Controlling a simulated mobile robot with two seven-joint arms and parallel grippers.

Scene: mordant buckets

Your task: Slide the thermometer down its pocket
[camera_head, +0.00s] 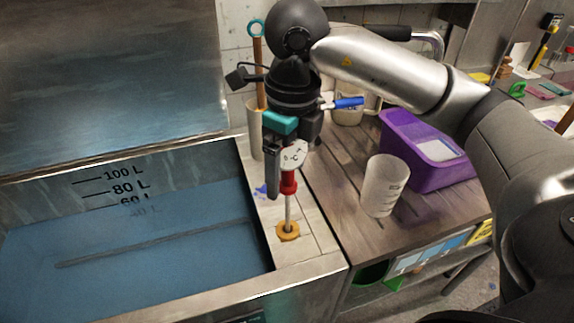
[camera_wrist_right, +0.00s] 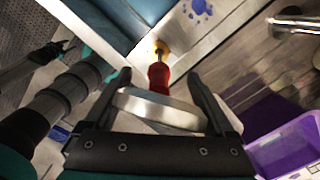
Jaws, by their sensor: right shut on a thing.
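The thermometer shows in the head view with a pale dial (camera_head: 293,155) marked °C, a red collar (camera_head: 289,183) and a thin metal stem (camera_head: 288,210). My right gripper (camera_head: 284,165) is shut on its head from above. The thermometer hangs nearly upright, and its stem reaches down to the orange ring of the pocket (camera_head: 288,231) on the tank's ledge. The tip is hidden at the ring. In the right wrist view, the red collar (camera_wrist_right: 158,77) lies just beyond my right fingers (camera_wrist_right: 158,88), with the orange ring (camera_wrist_right: 161,48) behind it.
A tank of blue liquid (camera_head: 150,240) with litre marks lies left of the ledge. On the wooden counter at right stand a translucent beaker (camera_head: 384,186) and a purple bin (camera_head: 430,175). A wooden-handled tool (camera_head: 258,70) stands in a holder behind my right gripper.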

